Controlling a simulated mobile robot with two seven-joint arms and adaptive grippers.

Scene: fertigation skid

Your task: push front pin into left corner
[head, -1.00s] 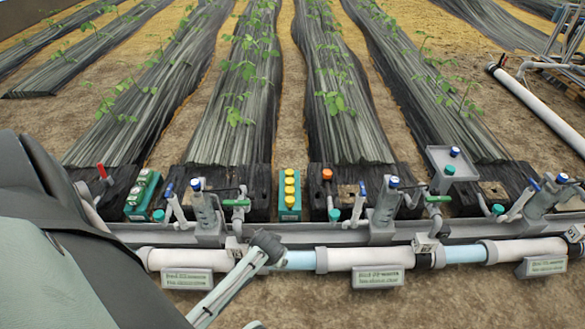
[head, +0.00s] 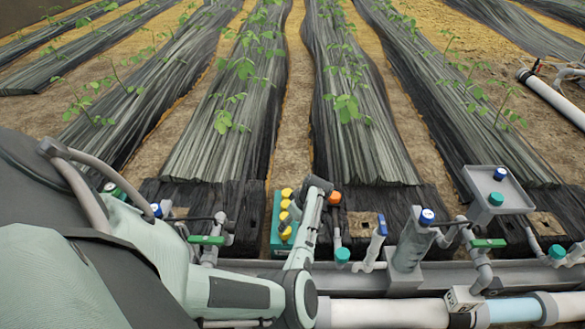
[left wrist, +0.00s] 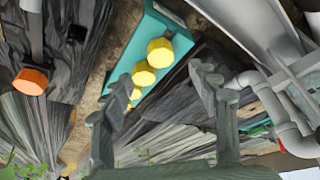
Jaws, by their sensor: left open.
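A teal block (head: 278,243) with a row of yellow round caps stands between the black bed ends, behind the grey rail. I take the caps for the pins; the frontmost is the yellow cap (head: 286,233) nearest me. In the left wrist view the teal block (left wrist: 152,28) runs diagonally, and its largest yellow cap (left wrist: 160,51) shows clearly. My left gripper (head: 292,212) is over the block's right side and hides part of it. In the wrist view my left gripper (left wrist: 163,75) is open and empty, with caps beyond and between its fingers. I cannot tell whether it touches them. No left corner is identifiable.
An orange knob (head: 335,198) stands just right of the gripper. A blue-capped grey valve (head: 412,240) and a grey tray (head: 497,190) are further right. The grey rail (head: 360,276) and white pipe (head: 385,313) run along the front.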

